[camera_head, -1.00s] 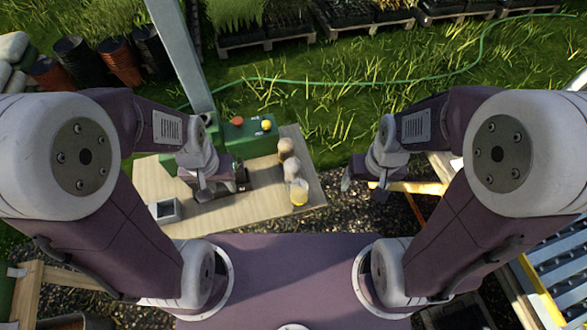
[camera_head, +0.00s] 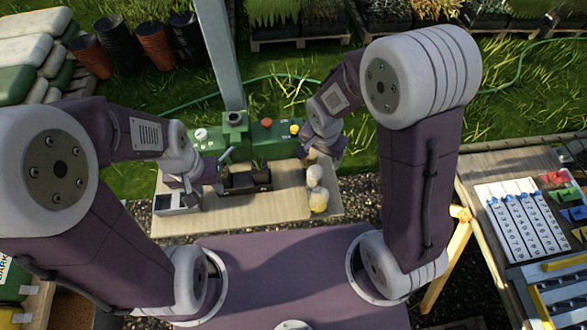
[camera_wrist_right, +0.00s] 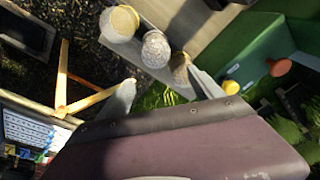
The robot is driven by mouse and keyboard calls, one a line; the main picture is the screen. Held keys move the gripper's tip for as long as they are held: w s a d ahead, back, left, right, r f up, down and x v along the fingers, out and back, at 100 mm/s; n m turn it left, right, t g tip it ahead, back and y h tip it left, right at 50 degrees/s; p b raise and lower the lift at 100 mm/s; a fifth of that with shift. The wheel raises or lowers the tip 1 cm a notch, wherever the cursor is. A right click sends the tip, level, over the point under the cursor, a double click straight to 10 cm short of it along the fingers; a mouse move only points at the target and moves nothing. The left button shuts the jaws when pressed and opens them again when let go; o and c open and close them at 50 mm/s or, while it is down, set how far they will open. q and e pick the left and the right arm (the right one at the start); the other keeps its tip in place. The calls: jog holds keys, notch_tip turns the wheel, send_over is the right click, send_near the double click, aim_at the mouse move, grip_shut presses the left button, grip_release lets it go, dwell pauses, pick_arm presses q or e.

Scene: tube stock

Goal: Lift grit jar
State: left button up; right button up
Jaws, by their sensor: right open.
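Three small jars stand in a row at the right end of the wooden table (camera_head: 237,214); I cannot tell which one holds grit. The front jar (camera_head: 319,202) is yellowish, the middle jar (camera_head: 314,177) is pale, and the back jar (camera_head: 311,156) is partly by my right gripper (camera_head: 328,158). In the right wrist view are the pale-topped front jar (camera_wrist_right: 120,23), the speckled middle jar (camera_wrist_right: 155,49) and the brownish back jar (camera_wrist_right: 181,72). My right gripper (camera_wrist_right: 163,91) is open, its fingers apart near the back jar. My left gripper (camera_head: 190,196) is over the table's left part; its jaws are unclear.
A green machine (camera_head: 236,143) with red and yellow knobs stands at the table's back. A dark tray (camera_head: 243,181) and a grey box (camera_head: 177,204) are on the table. A grey post (camera_head: 219,55) rises behind. Another table (camera_head: 482,172) with a numbered board is at right.

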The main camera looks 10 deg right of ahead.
aim_at(314, 170)
jog(key=shift+s+a+f+n, duration=0.2)
jog(key=shift+s+a, duration=0.05)
jog(key=shift+a, duration=0.3)
jog(key=shift+s+a+f+n, duration=0.2)
jog(key=shift+a, duration=0.3)
jog(key=shift+s+a+f, duration=0.1)
jog(key=shift+s, duration=0.2)
jog(key=shift+s+d, duration=0.25)
jog(key=f, duration=0.3)
jog(key=shift+w+d+f, duration=0.2)
jog(key=shift+d+f, duration=0.05)
jog(key=shift+f, duration=0.05)
jog(key=shift+w+a+f, duration=0.1)
jog(key=shift+w+f, duration=0.05)
jog(key=shift+f, duration=0.2)
jog(key=f, duration=0.1)
jog(key=f+b, duration=0.1)
jog(key=f, duration=0.2)
jog(key=shift+d+f, duration=0.15)
jog(key=shift+d, duration=0.2)
jog(key=shift+w+f, duration=0.15)
jog(key=shift+f, duration=0.05)
pick_arm(q)
jog(key=shift+s+d+f, duration=0.1)
jog(key=shift+s+f, duration=0.1)
jog(key=shift+f, duration=0.1)
pick_arm(e)
jog(key=shift+w+a, duration=0.1)
